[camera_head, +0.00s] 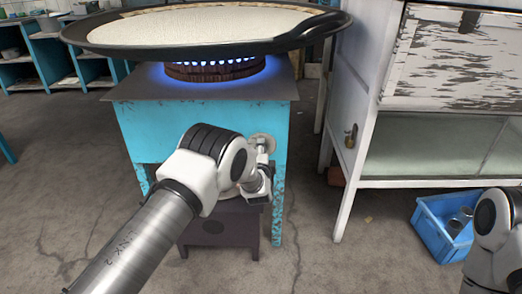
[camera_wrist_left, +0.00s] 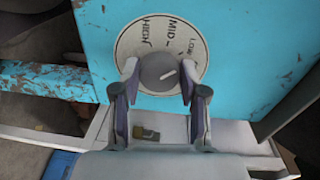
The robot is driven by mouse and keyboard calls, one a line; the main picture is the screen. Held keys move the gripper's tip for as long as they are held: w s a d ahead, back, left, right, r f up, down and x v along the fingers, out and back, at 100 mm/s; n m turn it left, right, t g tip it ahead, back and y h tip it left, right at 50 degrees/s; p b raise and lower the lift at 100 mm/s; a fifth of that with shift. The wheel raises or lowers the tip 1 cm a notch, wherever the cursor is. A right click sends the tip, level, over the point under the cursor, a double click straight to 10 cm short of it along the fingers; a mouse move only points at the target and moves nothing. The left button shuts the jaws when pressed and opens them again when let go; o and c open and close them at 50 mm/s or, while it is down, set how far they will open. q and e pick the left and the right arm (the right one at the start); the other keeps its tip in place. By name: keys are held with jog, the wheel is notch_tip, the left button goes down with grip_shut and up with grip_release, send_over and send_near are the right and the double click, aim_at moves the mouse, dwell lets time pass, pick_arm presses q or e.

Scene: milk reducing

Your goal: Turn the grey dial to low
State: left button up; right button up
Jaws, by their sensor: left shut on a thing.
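The grey dial (camera_wrist_left: 157,69) sits on a round white plate (camera_wrist_left: 133,43) marked HIGH, MID and LOW, on the blue stove front. In the left wrist view its short white mark lies to the right and slightly up, on the LOW side of the plate. My left gripper (camera_wrist_left: 159,74) is shut on the dial, one finger on each side of it. In the head view the plate (camera_head: 262,139) shows just above my left gripper (camera_head: 262,160), which hides the dial there. My right arm shows at the lower right, but its gripper is out of the picture.
A wide black pan (camera_head: 330,25) with pale liquid stands over lit blue flames (camera_head: 215,68) on the stove (camera_head: 150,130). A worn white cabinet (camera_head: 350,100) stands close on the right. A blue crate (camera_head: 430,225) is on the floor. A dark low stand (camera_head: 215,230) is below the stove.

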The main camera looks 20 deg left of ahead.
dwell(0.4)
pick_arm(q)
jog(key=o, duration=1.1)
jog(key=shift+o, duration=0.2)
jog(key=shift+s+d, duration=0.1)
jog(key=v, duration=1.1)
jog(key=shift+s, duration=0.4)
jog(key=shift+d, duration=0.15)
